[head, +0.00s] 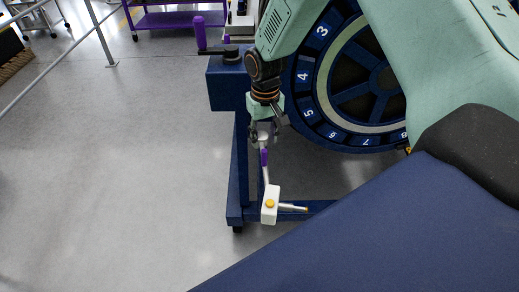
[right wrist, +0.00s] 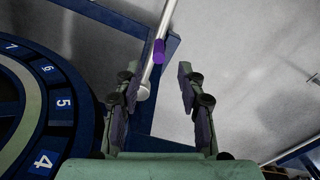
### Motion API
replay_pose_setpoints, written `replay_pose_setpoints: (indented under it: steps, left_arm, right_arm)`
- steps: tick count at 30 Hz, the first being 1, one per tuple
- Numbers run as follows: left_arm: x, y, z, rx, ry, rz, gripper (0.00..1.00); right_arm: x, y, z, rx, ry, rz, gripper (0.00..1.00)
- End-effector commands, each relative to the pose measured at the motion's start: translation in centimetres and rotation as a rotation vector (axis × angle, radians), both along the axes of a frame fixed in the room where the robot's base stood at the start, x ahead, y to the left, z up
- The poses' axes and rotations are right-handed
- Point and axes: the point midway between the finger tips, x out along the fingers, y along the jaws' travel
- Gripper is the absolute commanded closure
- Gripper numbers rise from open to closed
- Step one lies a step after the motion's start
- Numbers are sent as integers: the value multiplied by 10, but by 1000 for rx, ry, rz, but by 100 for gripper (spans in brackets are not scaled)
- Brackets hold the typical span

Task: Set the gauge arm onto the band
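The gauge arm is a thin pale rod with a purple grip (head: 264,157) and a white block (head: 270,204) with a yellow button at its lower end. A short tipped probe points right from the block. My right gripper (head: 263,133) is at the rod's upper end. In the right wrist view its fingers (right wrist: 160,95) are spread, with the rod's round end (right wrist: 143,93) nearer the left finger. The pale band (head: 322,91) is a ring on the numbered dark blue wheel, right of the gripper; it also shows in the right wrist view (right wrist: 35,103). My left gripper is out of view.
A blue stand (head: 239,170) with a low foot frame stands behind the gauge arm. A purple cart (head: 170,20) is at the back, and a grey rail (head: 45,62) at the far left. The floor (head: 120,180) at left is clear.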

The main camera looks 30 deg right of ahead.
Motion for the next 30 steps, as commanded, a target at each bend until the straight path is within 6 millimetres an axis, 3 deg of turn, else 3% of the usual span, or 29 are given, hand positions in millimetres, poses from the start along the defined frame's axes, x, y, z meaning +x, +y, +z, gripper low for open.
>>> replay_pose_setpoints:
  steps: [5, 12, 18, 30]
  left_arm:
    - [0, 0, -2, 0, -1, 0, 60]
    - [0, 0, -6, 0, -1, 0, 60]
    - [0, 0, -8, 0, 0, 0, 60]
    - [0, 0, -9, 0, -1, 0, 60]
  right_arm:
    - [-5, -1, -14, 0, 3, 0, 61]
    - [-8, 0, -52, 0, 3, 0, 61]
    - [-6, 1, -73, 0, 1, -1, 61]
    - [-2, 2, -78, 0, 0, 0, 63]
